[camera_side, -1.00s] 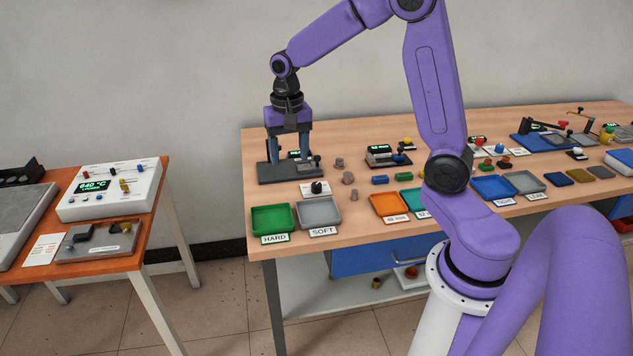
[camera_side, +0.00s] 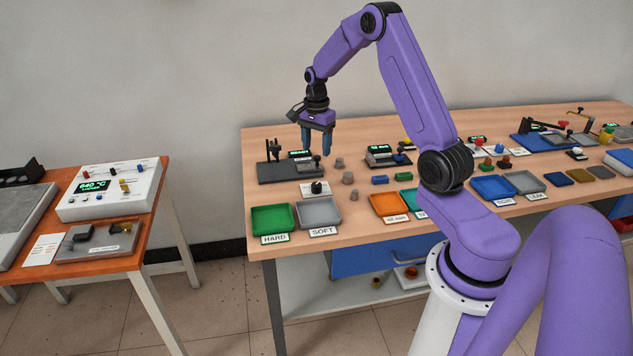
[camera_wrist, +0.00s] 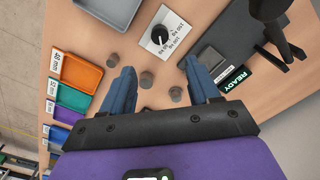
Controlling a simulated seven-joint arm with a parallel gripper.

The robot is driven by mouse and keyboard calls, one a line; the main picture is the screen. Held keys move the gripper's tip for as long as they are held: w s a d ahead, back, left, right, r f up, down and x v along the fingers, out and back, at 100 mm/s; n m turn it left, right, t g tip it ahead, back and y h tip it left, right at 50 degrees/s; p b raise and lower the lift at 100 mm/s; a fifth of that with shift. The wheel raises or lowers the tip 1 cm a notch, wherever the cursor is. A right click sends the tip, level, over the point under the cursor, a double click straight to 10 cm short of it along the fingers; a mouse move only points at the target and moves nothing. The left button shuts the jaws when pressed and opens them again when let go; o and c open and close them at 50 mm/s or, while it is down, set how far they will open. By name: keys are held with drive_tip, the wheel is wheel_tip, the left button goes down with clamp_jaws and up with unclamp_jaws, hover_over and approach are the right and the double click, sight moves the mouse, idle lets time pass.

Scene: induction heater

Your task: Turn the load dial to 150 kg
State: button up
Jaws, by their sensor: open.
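The load dial (camera_side: 316,188) is a black knob on a white card, in front of the dark tester. It also shows at the top of the wrist view (camera_wrist: 160,36), with small kg labels beside the knob; its setting is too small to tell. My gripper (camera_side: 318,152) is open and empty, above the table just behind and above the dial, near the tester's right end. In the wrist view my gripper (camera_wrist: 158,68) has its blue fingers spread, with the dial beyond their tips. Nothing touches the dial.
The dark tester (camera_side: 290,173) has an upright post and a green READY display (camera_wrist: 235,79). Several grey cylinders stand right of the dial, one (camera_wrist: 146,79) between the fingers in the wrist view. A green tray (camera_side: 272,217) and a grey tray (camera_side: 319,211) lie in front.

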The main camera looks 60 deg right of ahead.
sight(316, 184)
wheel_tip(316, 184, down, 13)
drive_tip(key=shift+f, duration=0.1)
idle(0.3)
drive_tip(key=c, duration=1)
